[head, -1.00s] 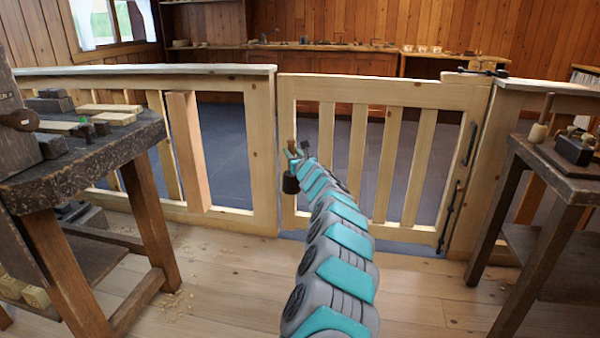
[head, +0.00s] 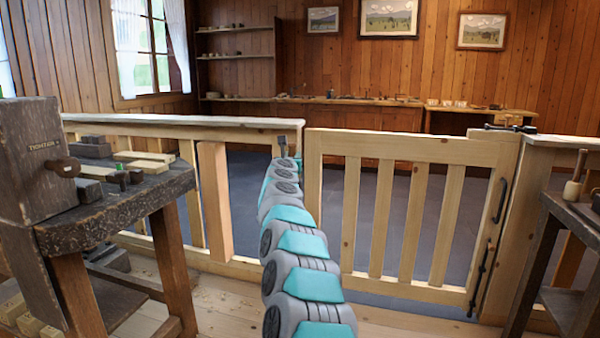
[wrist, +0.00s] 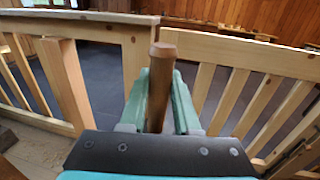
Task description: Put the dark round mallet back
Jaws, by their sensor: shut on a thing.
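In the wrist view, my gripper (wrist: 160,78) is shut on the dark round mallet by its brown wooden handle (wrist: 161,85). The handle stands between the two teal fingers, its end above their tips. The mallet's head is hidden in the wrist view. In the head view, my gripper (head: 284,148) is small at the far end of my arm, in front of the fence's top rail near the gate. I cannot make out the mallet there.
A wooden gate (head: 410,146) with black hardware and a fence (head: 170,122) cross ahead. A workbench (head: 115,205) with blocks stands left. Another bench (head: 575,215) with a pale mallet (head: 573,188) stands right. Beyond are a long bench (head: 335,100) and wall shelves (head: 235,56).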

